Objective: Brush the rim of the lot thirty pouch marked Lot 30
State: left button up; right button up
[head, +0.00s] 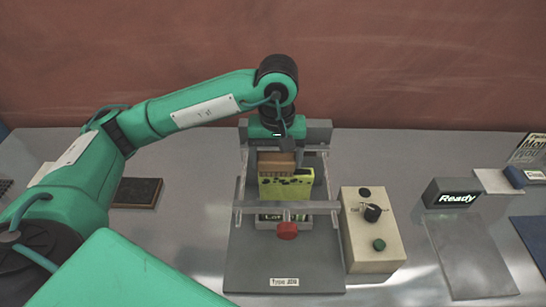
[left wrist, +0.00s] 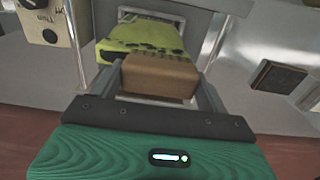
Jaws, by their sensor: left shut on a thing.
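The pouch (head: 286,188) is yellow-green with dark marks along its upper part. It stands in the grey filler machine, behind a clear crossbar; it also shows in the left wrist view (left wrist: 140,36). A label low on it is mostly hidden by the bar, so I cannot read the lot. My left gripper (head: 276,150) is above and behind the pouch's rim, shut on a brown block, seemingly the brush (left wrist: 160,76). The block (head: 275,165) is right at the pouch's top edge; I cannot tell whether it touches. Any bristles are hidden. My right gripper is not in view.
A red knob (head: 287,230) sits at the crossbar. A "Ready" display (head: 453,194) is farther right. A dark flat block (head: 137,192) lies left, near my arm.

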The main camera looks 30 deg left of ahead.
pick_arm(q)
jog(key=shift+d, duration=0.1)
jog(key=shift+w+d+b, duration=0.3)
jog(key=shift+d, duration=0.15)
jog(key=shift+w+d, duration=0.2)
jog(key=shift+d, duration=0.25)
jog(key=shift+d+b, duration=0.1)
jog(key=shift+b, duration=0.2)
jog(key=shift+w+d+b, duration=0.4)
jog(key=shift+d, duration=0.5)
jog(key=shift+w+d+f, duration=0.1)
jog(key=shift+d, duration=0.05)
jog(key=shift+w+d+b, duration=0.25)
jog(key=shift+d, duration=0.2)
jog(key=shift+w+d+b, duration=0.2)
jog(key=shift+d+b, duration=0.05)
jog(key=shift+d, duration=0.2)
